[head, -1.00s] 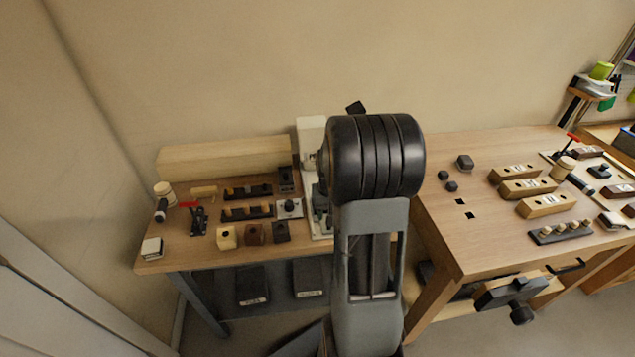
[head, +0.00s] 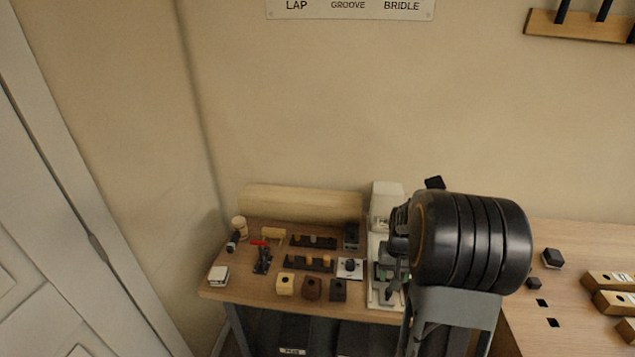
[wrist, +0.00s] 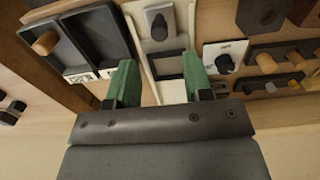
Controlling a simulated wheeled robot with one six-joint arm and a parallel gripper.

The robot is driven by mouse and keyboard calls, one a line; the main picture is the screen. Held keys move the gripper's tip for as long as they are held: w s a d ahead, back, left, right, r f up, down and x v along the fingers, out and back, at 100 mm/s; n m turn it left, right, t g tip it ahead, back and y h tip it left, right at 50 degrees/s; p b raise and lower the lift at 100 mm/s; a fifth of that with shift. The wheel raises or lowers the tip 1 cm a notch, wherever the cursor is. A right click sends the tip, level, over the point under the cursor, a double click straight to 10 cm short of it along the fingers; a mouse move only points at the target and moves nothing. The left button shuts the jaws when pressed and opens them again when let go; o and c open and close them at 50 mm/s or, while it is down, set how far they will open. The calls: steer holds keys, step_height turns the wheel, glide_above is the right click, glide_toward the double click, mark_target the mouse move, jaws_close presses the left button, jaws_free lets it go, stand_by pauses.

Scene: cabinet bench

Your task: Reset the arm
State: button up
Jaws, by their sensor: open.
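My arm (head: 470,245) stands up at the right of centre in the head view and covers part of the bench. My gripper (wrist: 155,85) shows in the wrist view with two green fingers wide apart and nothing between them. Below it in that view is a white base plate with a dark knob (wrist: 158,25). A white plate with a black knob (wrist: 225,62) lies to the right of the fingers. In the head view the gripper itself is mostly hidden behind my arm.
The left bench (head: 240,285) holds a long wood beam (head: 300,204), a red-handled clamp (head: 262,256), a small white block (head: 218,275) and several wooden blocks. A white machine (head: 386,207) stands beside my arm. A second bench (head: 590,247) is at the right.

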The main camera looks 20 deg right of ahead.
steer(key=s+a+r+n+t, duration=0.2)
steer(key=s+a+r, duration=0.2)
steer(key=a, duration=0.5)
steer(key=s+a+r+n+t, duration=0.2)
steer(key=s+a+r+n, duration=0.1)
steer(key=a+r, duration=0.6)
steer(key=shift+s+a, duration=0.5)
steer(key=shift+s, duration=0.2)
steer(key=shift+r, duration=0.1)
